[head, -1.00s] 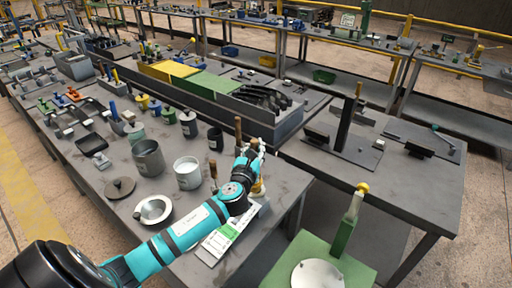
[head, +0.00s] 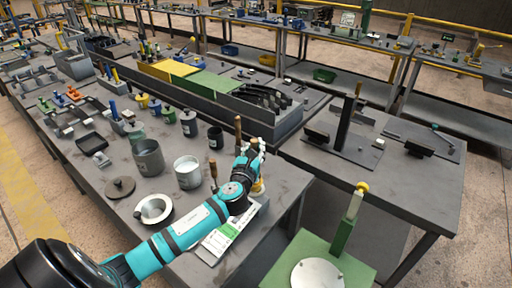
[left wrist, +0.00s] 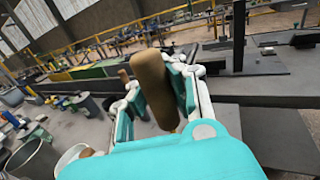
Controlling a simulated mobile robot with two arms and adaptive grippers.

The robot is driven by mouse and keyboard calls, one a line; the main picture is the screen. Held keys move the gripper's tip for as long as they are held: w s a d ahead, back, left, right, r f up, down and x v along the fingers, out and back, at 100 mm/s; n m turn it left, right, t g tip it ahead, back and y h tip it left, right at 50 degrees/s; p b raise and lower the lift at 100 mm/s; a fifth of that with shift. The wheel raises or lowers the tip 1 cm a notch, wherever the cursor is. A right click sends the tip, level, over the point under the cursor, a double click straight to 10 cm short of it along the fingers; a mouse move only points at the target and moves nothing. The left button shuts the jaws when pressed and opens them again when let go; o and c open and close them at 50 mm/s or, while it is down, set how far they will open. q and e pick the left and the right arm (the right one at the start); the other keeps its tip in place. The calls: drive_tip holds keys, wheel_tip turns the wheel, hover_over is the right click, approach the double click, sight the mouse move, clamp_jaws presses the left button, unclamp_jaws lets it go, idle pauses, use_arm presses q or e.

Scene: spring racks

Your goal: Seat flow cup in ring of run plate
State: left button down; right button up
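My left gripper (head: 250,158) is over the near table's right edge. In the left wrist view a brown wooden handle (left wrist: 152,85) stands between its two fingers, which appear closed on its sides. A shallow metal dish with a round opening (head: 154,209) lies on the table to the left. I cannot pick out the run plate for certain. My right gripper is not in view.
A grey can (head: 148,158), a white can (head: 187,173) and a dark lid (head: 119,188) stand near the arm. A printed card (head: 222,238) lies under it. A green plate with a pale disc (head: 317,274) and an upright lever (head: 347,225) is at front right.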

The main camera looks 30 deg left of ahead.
use_arm(q)
drive_tip(key=shift+f+b, duration=0.65)
drive_tip(key=shift+f, duration=0.1)
drive_tip(key=shift+f+b, duration=0.8)
drive_tip(key=shift+f, duration=0.25)
drive_tip(key=c, duration=1.4)
unclamp_jaws()
drive_tip(key=shift+r, duration=0.1)
drive_tip(key=shift+o, duration=0.2)
